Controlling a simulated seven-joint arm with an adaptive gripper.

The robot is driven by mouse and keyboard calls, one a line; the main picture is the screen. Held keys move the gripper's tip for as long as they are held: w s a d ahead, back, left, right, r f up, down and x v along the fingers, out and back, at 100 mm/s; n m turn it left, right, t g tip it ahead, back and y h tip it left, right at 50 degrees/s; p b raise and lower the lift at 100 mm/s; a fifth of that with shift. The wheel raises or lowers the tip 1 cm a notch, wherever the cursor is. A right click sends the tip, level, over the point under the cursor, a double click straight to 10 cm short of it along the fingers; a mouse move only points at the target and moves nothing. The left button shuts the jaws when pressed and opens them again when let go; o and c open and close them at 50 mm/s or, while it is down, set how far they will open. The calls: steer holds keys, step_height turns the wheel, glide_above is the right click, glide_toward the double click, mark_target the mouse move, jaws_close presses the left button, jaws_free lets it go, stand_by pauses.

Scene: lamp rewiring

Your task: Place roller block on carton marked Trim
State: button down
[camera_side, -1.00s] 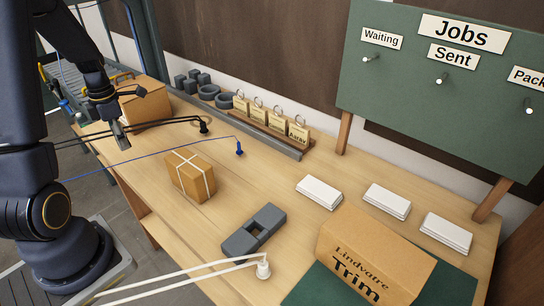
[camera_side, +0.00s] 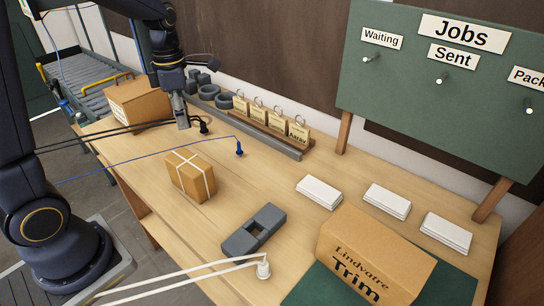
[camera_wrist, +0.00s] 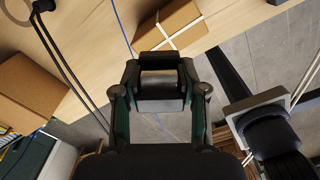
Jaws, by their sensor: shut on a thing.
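My gripper (camera_side: 183,122) is above the back left part of the bench in the side view, pointing down. In the wrist view my gripper (camera_wrist: 160,88) is shut on a small grey block with dark bars (camera_wrist: 161,104), which looks like the roller block; it is hard to make out in the side view. The carton marked Trim (camera_side: 398,250) is brown and closed, with "Lindvatre Trim" on its front. It sits on a green mat (camera_side: 455,284) at the front right, far from my gripper.
A string-tied parcel (camera_side: 191,176) and a grey block with a square opening (camera_side: 242,241) lie between. A brown carton (camera_side: 140,103) is near my gripper. Black and blue cords (camera_side: 200,141) cross the bench. White stacks (camera_side: 386,200) and a tag rack (camera_side: 265,134) stand behind.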

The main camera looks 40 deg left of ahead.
steer(key=w+d+r+m, duration=0.2)
steer(key=w+d+m, duration=0.1)
steer(key=d, duration=0.8)
steer(key=s+d+r+m, duration=0.1)
steer(key=s+d+m, duration=0.2)
steer(key=d, duration=0.6)
steer(key=s+d+r+m, duration=0.1)
steer(key=s+d+m, duration=0.15)
steer(key=d, duration=0.55)
steer(key=s+d+r+m, duration=0.2)
steer(key=d+m, duration=0.1)
steer(key=d, duration=0.6)
glide_above(363, 233)
steer(key=f, duration=0.6)
steer(key=s+f, duration=0.1)
steer(key=f, duration=0.2)
steer(key=shift+a, duration=0.3)
steer(key=shift+w+d+f, duration=0.2)
steer(key=shift+w+f, duration=0.1)
steer(key=shift+f, duration=0.15)
steer(key=shift+w+d+f, duration=0.1)
steer(key=shift+w+f, duration=0.05)
steer(key=shift+f, duration=1.55)
steer(key=shift+f, duration=0.1)
